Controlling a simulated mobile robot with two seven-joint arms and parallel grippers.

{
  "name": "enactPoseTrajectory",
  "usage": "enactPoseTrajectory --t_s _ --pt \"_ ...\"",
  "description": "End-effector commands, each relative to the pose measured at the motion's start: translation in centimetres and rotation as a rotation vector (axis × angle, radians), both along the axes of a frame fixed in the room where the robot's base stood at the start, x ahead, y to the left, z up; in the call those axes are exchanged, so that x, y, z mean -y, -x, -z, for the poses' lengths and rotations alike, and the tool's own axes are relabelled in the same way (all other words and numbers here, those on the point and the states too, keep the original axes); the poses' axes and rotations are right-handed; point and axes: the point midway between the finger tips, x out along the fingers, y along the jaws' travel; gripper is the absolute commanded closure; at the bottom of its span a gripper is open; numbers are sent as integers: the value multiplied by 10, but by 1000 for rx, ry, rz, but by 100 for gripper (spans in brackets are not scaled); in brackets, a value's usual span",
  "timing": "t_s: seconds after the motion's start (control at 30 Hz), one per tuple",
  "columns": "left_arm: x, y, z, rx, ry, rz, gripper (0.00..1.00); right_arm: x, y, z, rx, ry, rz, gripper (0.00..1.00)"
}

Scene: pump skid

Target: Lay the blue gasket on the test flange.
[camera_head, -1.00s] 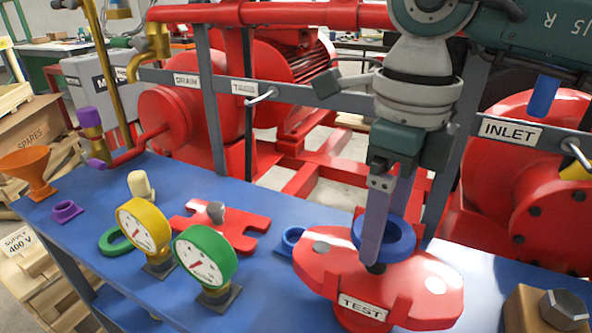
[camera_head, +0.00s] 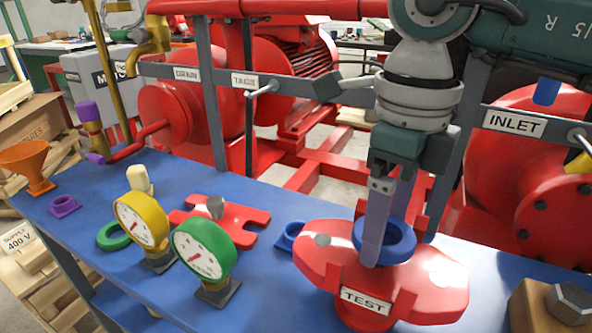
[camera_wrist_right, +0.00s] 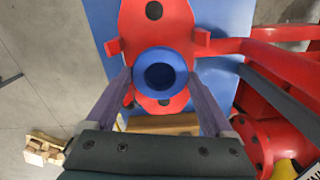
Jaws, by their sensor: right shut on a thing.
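The blue gasket (camera_head: 399,249) is a thick ring held level between the fingers of my right gripper (camera_head: 385,250). It is over the middle of the red test flange (camera_head: 330,262), which bears a TEST label. The wrist view shows the gasket (camera_wrist_right: 141,72) between both fingertips (camera_wrist_right: 160,78), with a dark opening seen through its centre and the flange (camera_wrist_right: 155,30) beneath. The gasket is at or just above the flange face; I cannot tell whether they touch. The near finger hides part of the ring. My left gripper is not in view.
Left of the flange on the blue bench (camera_head: 290,300) are a small blue fitting (camera_head: 288,238), a red plate (camera_head: 240,222), green (camera_head: 205,250) and yellow (camera_head: 140,220) gauges and a green ring (camera_head: 113,237). A brass block (camera_head: 530,312) stands at right. Red upright tabs flank the gasket.

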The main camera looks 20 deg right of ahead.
Motion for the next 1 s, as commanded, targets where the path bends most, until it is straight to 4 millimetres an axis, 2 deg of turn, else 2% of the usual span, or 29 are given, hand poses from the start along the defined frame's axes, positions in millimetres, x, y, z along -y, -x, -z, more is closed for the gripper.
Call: enactPoseTrajectory --t_s 1.0 --pt "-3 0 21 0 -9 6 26 0 0 23 1 0 0 67"
